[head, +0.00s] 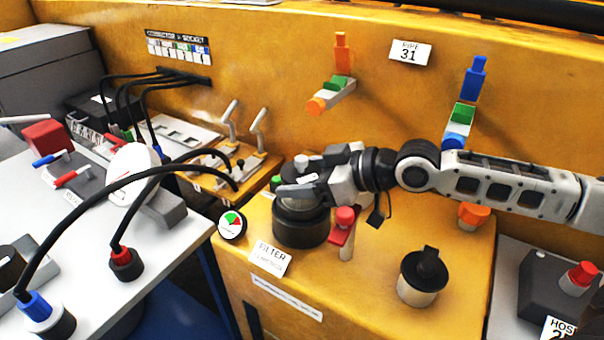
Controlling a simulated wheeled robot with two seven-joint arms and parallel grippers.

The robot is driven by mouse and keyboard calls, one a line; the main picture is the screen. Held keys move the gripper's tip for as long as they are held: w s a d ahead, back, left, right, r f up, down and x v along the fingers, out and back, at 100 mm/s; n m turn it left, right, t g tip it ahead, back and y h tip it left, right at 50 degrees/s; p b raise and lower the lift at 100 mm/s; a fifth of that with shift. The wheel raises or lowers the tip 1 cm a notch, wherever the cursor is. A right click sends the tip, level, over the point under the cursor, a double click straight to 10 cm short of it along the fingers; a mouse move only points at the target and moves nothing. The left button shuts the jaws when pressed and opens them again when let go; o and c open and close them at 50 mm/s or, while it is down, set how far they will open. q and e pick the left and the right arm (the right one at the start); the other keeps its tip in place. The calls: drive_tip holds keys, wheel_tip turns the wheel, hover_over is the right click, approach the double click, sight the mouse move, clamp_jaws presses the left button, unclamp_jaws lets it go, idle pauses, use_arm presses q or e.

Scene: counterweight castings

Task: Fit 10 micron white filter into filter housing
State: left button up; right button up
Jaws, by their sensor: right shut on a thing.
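My right gripper (296,190) reaches in from the right and is shut over the black round filter housing (300,232). It grips a grey round part (303,208) at the top of the housing. The fingers and wrist hide most of that part, so I cannot tell whether it is the white filter or how deep it sits. A canister with a black knobbed top (424,272) and a pale lower body stands apart to the right. My left gripper is not in view.
A filter sign (270,257) and a round gauge (232,224) sit in front of the housing. A red-topped valve (345,217) stands close on its right. Levers (258,128) rise behind left. Cables loop over the grey table at left. The yellow top around the canister is clear.

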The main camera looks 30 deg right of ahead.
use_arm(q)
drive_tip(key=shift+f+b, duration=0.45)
use_arm(e)
drive_tip(key=shift+f, duration=0.75)
drive_tip(key=o, duration=1.1)
drive_tip(key=shift+o, duration=0.2)
drive_tip(key=shift+f, duration=0.1)
